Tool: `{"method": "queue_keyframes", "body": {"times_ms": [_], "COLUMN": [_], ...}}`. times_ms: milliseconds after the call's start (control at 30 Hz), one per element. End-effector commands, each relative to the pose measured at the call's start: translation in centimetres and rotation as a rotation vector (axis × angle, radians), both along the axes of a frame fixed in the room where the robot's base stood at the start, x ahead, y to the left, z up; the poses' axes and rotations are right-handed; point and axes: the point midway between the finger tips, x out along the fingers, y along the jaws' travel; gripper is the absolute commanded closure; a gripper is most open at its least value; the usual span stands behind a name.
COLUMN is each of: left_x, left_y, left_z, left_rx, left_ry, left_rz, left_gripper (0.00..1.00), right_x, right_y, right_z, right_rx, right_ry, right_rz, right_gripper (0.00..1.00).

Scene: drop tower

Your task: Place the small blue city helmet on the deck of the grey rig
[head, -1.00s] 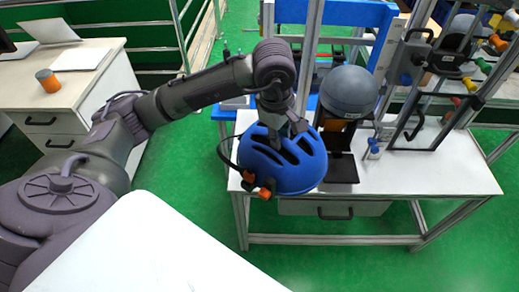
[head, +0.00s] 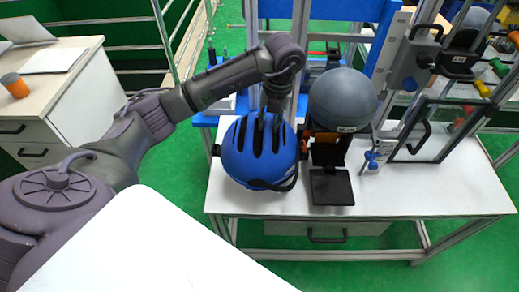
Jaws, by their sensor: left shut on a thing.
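The blue helmet (head: 258,160) with dark vent slots is in the middle of the head view. My left gripper (head: 270,118) comes down on its top and is shut on it; its fingertips are partly hidden in the slots. The helmet is over the left part of the white deck (head: 400,200) of the grey metal-framed rig. I cannot tell whether it touches the deck. A dark strap hangs at its lower right edge. My right gripper is not in view.
A grey headform (head: 343,98) stands right of the helmet, behind a black plate (head: 331,187). A clear panel with a dark frame (head: 430,130) stands further right. The deck's front right is bare.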

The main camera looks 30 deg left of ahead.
Motion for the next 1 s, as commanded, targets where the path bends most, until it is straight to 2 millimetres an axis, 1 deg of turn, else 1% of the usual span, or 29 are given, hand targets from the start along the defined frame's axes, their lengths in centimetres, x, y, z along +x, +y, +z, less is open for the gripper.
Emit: {"method": "queue_keyframes", "body": {"times_ms": [67, 167, 300, 400, 467, 567, 700, 767, 833, 967, 1000], "left_x": [0.0, -0.1, -0.1, 0.0, 0.0, 0.0, -0.1, 0.0, 0.0, 0.0, 0.0], "left_y": [0.1, 0.1, 0.0, 0.1, 0.1, 0.1, 0.0, 0.1, 0.1, 0.1, 0.1], "left_z": [-0.6, -2.3, -4.8, -6.0, -6.4, -7.2, -9.2, -9.8, -10.2, -10.2, -10.2], "left_rx": [-0.002, -0.002, -0.003, -0.002, -0.003, -0.001, -0.002, -0.001, -0.001, -0.002, -0.001], "left_ry": [0.002, 0.003, 0.002, 0.000, -0.001, 0.000, 0.002, 0.000, -0.002, -0.003, -0.002], "left_rz": [0.038, 0.053, 0.053, 0.051, 0.050, 0.050, 0.050, 0.048, 0.048, 0.048, 0.048], "left_gripper": [1.00, 1.00, 1.00, 1.00, 1.00, 1.00, 1.00, 1.00, 1.00, 1.00, 0.71], "right_x": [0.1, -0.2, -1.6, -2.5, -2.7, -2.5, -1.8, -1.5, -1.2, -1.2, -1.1], "right_y": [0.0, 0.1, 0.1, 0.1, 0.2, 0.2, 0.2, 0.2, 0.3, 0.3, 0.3], "right_z": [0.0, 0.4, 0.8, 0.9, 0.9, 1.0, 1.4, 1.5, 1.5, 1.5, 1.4], "right_rx": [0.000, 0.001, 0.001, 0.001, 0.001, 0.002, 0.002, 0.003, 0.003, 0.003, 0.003], "right_ry": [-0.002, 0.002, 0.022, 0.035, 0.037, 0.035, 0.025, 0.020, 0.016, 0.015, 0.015], "right_rz": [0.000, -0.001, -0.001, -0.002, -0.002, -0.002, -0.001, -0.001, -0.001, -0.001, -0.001], "right_gripper": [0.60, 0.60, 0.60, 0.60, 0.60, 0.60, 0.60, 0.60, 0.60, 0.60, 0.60]}}
